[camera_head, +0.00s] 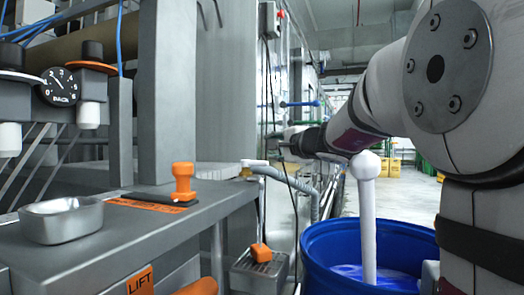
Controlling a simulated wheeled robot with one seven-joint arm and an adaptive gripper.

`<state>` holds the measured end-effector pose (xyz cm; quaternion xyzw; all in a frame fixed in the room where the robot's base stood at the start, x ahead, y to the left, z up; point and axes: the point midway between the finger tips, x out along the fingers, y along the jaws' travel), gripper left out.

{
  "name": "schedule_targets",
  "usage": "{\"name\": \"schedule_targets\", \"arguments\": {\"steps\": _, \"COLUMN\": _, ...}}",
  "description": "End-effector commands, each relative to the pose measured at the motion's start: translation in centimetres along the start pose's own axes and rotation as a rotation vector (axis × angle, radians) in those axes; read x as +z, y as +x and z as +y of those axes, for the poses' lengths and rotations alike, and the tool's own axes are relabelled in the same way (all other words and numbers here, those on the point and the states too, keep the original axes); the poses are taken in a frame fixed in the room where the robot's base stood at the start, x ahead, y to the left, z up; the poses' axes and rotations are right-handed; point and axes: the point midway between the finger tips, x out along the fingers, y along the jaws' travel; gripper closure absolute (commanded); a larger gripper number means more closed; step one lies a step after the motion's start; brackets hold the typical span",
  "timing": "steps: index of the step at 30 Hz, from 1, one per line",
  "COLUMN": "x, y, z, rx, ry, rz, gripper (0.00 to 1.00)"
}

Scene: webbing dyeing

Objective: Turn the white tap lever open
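A small white lever (254,163) shows at the right end of the grey bench, near a thin pipe that runs downward. It looks roughly level. My gripper (284,144) reaches in from the right, dark and small in the picture, above and to the right of the lever. A gap seems to show between them, but depth is hard to judge. The fingers are seen from the side and are too small to tell open from shut. I see nothing held in them.
A blue barrel (318,262) with blue liquid and a white round-topped rod (367,215) stands below my arm. The grey bench (150,240) holds a metal tray (62,232) and an orange-handled stamp-like object (183,182). An orange block (261,252) sits on a grey box.

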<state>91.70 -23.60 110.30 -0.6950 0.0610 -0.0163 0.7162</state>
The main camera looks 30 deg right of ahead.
Motion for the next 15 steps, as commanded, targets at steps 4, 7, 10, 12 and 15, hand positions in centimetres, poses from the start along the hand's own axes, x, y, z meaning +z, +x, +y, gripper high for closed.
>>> {"name": "schedule_targets", "arguments": {"steps": 4, "x": 0.11, "y": -0.79, "z": 0.12, "rx": 0.000, "ry": -0.002, "rz": 0.000, "gripper": 0.65}}
{"name": "schedule_targets", "arguments": {"steps": 7, "x": 0.14, "y": -1.01, "z": 0.11, "rx": 0.000, "ry": -0.001, "rz": 0.000, "gripper": 0.65}}
{"name": "schedule_targets", "arguments": {"steps": 10, "x": 0.15, "y": -1.04, "z": 0.11, "rx": 0.000, "ry": -0.001, "rz": 0.000, "gripper": 0.65}}
{"name": "schedule_targets", "arguments": {"steps": 12, "x": 0.14, "y": -1.02, "z": 0.11, "rx": 0.001, "ry": -0.001, "rz": 0.000, "gripper": 0.65}}
{"name": "schedule_targets", "arguments": {"steps": 15, "x": 0.14, "y": -1.01, "z": 0.13, "rx": 0.001, "ry": -0.001, "rz": 0.000, "gripper": 0.65}}
